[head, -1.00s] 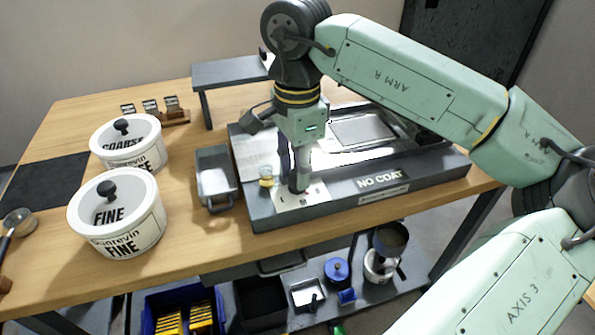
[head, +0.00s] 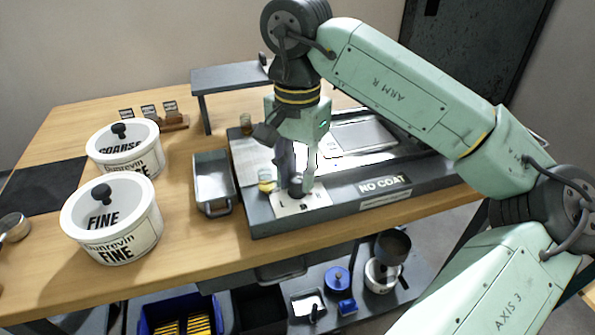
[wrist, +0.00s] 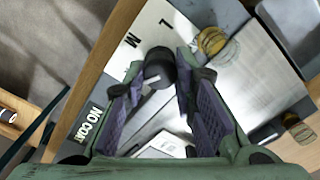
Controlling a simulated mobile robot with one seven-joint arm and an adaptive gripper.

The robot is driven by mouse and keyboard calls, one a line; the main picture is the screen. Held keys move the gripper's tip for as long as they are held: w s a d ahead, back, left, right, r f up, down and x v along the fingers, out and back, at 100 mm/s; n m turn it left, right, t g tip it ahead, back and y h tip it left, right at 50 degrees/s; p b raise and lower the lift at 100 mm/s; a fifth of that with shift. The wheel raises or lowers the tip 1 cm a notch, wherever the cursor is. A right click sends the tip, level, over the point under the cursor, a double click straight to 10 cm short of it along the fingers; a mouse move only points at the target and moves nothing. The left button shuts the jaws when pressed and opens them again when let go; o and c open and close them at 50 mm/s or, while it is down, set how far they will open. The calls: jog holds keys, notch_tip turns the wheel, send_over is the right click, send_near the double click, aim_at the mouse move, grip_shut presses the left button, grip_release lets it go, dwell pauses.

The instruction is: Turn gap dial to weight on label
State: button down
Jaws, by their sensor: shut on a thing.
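The gap dial, a dark round knob (wrist: 160,68), stands on a pale plate (head: 302,200) marked with letters at the front of the grey machine (head: 262,212). My gripper (head: 297,187) points down over the plate, its two purple-padded fingers around the dial. In the wrist view my gripper (wrist: 165,80) is shut on the dial, with the letters M and L showing on the plate (wrist: 145,35). Part of the plate and any third letter are hidden in the wrist view. The label on the machine reads NO COAT (head: 385,185); I cannot make out a weight on it.
A brass-coloured fitting (head: 265,180) stands close left of my gripper. A metal tray (head: 213,180) lies left of the machine. White tubs marked FINE (head: 120,235) and COARSE (head: 130,160) stand further left. A grey raised shelf (head: 228,72) is behind.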

jog(key=c, duration=1.3)
grip_release()
